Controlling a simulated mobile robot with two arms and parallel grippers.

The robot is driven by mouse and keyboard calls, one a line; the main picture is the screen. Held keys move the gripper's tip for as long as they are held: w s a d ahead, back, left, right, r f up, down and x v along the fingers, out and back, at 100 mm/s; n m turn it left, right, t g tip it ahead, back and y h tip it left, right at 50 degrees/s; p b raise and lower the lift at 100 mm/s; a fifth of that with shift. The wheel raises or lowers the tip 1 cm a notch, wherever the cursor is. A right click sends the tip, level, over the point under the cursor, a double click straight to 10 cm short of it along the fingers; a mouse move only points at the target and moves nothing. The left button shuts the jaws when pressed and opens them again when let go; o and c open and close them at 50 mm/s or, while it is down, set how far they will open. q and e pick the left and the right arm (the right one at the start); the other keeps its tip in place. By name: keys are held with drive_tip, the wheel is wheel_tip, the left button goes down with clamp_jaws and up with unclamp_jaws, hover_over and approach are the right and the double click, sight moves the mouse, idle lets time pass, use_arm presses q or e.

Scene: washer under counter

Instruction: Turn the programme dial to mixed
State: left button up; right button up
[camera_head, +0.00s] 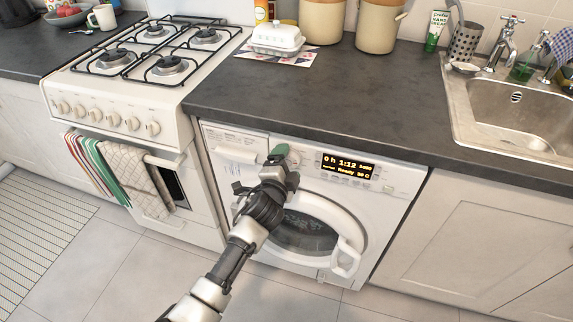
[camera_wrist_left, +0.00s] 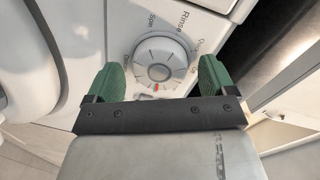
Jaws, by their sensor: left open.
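The washer (camera_head: 386,205) stands under the dark counter, with a lit display (camera_head: 348,165) on its front panel. In the left wrist view the round programme dial (camera_wrist_left: 159,62) is white and grey with a red mark at its lower edge in the picture. Words around it include "Rinse" and "Spin"; other labels are blurred or partly hidden. My left gripper (camera_head: 283,158) is in front of the panel at the dial. In the wrist view its green fingers (camera_wrist_left: 157,82) are open, one on each side of the dial, with gaps visible. My right gripper is not in view.
The washer's round door (camera_head: 305,232) with its white handle (camera_head: 346,257) is below the panel. The cooker (camera_head: 125,110) stands to the left, towels (camera_head: 147,183) hanging on its front. The sink (camera_head: 520,115) is at the right.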

use_arm(q)
drive_tip(key=f+p+v, duration=0.1)
drive_tip(key=v, duration=0.9)
drive_tip(key=shift+s+r, duration=0.4)
drive_tip(key=shift+r, duration=0.1)
drive_tip(key=shift+a, duration=0.1)
